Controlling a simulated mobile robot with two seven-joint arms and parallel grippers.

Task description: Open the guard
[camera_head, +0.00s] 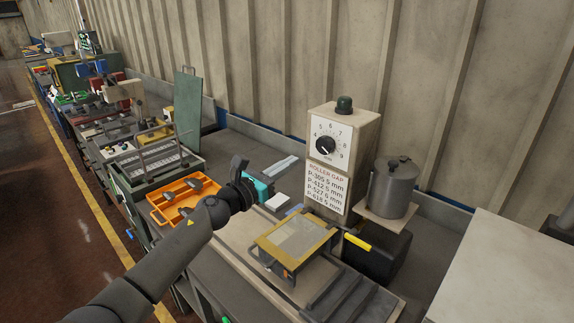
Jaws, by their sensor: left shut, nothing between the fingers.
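The guard looks to be the yellow-framed panel with a clear window (297,240), lying flat and closed over a low machine in the middle of the bench. A bright yellow handle or bar (357,242) sits at its right side, near a black box. My left gripper (238,164) is shut and empty. It is raised to the upper left of the guard, apart from it, in front of an orange tray. My right gripper is not in view.
A beige control box with a dial (330,145) and a roller gap sign stands behind the guard. A grey metal pot (392,190) stands to its right. An orange tray (164,213) with dark parts lies at the left. Dark rails (340,297) lie in front.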

